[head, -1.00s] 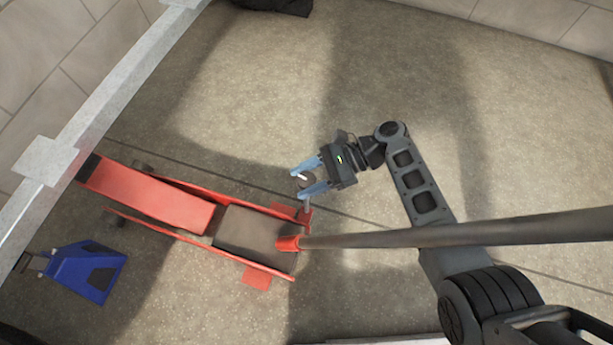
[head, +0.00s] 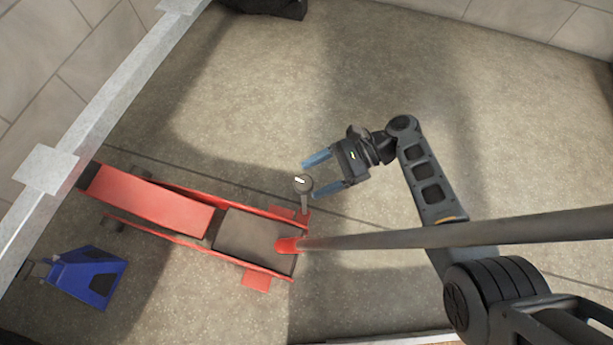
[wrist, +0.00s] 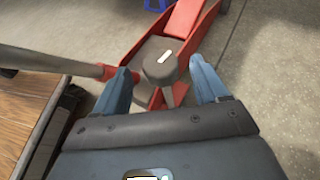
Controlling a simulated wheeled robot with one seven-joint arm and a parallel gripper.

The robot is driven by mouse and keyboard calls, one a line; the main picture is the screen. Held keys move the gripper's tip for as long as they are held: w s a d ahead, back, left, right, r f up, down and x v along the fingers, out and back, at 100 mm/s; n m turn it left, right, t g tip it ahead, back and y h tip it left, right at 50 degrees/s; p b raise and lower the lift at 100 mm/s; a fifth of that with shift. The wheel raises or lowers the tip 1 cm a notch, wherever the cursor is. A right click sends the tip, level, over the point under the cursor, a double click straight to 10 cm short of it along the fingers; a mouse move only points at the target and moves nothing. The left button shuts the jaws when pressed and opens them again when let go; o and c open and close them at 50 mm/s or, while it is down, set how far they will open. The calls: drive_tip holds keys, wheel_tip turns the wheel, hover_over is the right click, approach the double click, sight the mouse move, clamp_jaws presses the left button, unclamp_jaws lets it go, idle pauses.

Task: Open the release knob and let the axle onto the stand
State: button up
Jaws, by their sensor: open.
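The release knob (head: 303,184) is a dark round knob with a white mark, on a short stem at the rear of the red floor jack (head: 158,203). My gripper (head: 317,176) is open, its blue fingers just right of the knob. In the wrist view the knob (wrist: 160,66) shows between and beyond the spread fingertips (wrist: 163,80), with no clear grip on it. The blue stand (head: 87,275) is on the floor at the lower left. The pale grey axle beam (head: 95,120) runs diagonally above the jack's front end.
The jack's long dark handle (head: 450,235) reaches right from a red socket, below my gripper in the head view. A wooden surface (wrist: 28,105) is at the left of the wrist view. Open concrete floor (head: 400,75) lies above and right of my gripper.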

drive_tip(key=v, duration=0.4)
drive_tip(key=shift+p, duration=0.35)
drive_tip(key=shift+s+f, duration=0.1)
drive_tip(key=shift+s, duration=0.05)
